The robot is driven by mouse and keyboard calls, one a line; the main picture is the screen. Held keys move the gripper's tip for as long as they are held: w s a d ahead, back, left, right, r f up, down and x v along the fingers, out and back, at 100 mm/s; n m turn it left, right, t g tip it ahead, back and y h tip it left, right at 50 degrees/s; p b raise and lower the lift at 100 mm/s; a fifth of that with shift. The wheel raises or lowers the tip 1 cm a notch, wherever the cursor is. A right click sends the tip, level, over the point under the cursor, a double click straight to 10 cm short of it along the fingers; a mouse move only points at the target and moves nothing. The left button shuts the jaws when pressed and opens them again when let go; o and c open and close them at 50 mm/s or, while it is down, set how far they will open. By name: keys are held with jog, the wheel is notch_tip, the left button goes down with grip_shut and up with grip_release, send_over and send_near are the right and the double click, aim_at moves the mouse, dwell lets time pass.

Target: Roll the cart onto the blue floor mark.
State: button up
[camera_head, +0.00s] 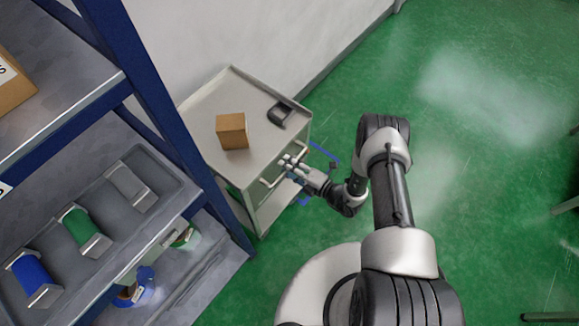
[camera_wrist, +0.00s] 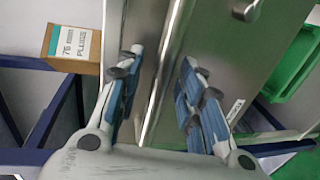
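The grey cart (camera_head: 196,121) stands against the pale wall in the head view, right of the blue shelf rack. Its handle (camera_head: 268,183) sticks out from the near right side. My gripper (camera_head: 286,162) is at this handle. In the wrist view the handle bar (camera_wrist: 158,95) runs between the two fingers of my gripper (camera_wrist: 162,62), which stand apart with gaps beside the bar. The blue floor mark (camera_head: 325,153) shows in part on the green floor right of the cart. My gripper and arm hide some of it.
A cardboard box (camera_head: 231,131) and a dark holder (camera_head: 281,115) sit on the cart top. The shelf rack (camera_head: 165,118) stands close on the left, with blue, green and grey pieces on its tray. Green floor (camera_head: 470,170) is open to the right. Table legs (camera_head: 566,207) edge the far right.

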jog(key=shift+c, duration=0.2)
grip_shut()
dwell(0.5)
